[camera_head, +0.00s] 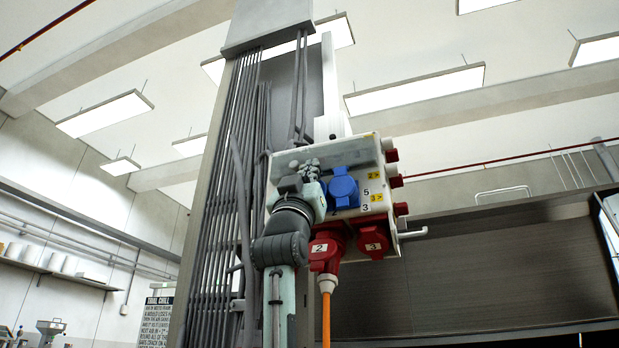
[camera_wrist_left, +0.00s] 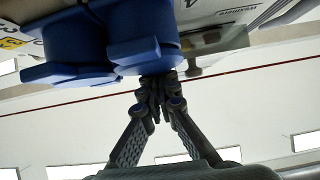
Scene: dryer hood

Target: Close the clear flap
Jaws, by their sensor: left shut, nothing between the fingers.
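The clear flap (camera_head: 358,152) is a greyish see-through strip along the top of the white socket box (camera_head: 378,198). Its angle is hard to judge. A see-through panel that looks like the flap also shows at the upper right of the left wrist view (camera_wrist_left: 228,42). My left gripper (camera_head: 308,166) is in front of the box's upper left, near the flap's lower edge, and hides part of the box. Its fingers (camera_wrist_left: 160,85) are together and empty, close to the blue sockets. I cannot tell whether they touch the flap. My right gripper is not in view.
A blue socket cover (camera_head: 343,188) is just right of my left gripper. Red sockets (camera_head: 374,240) sit lower on the box, and an orange cable (camera_head: 326,315) hangs from one. Red plugs line the right side. A pillar with grey pipes (camera_head: 225,200) stands left.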

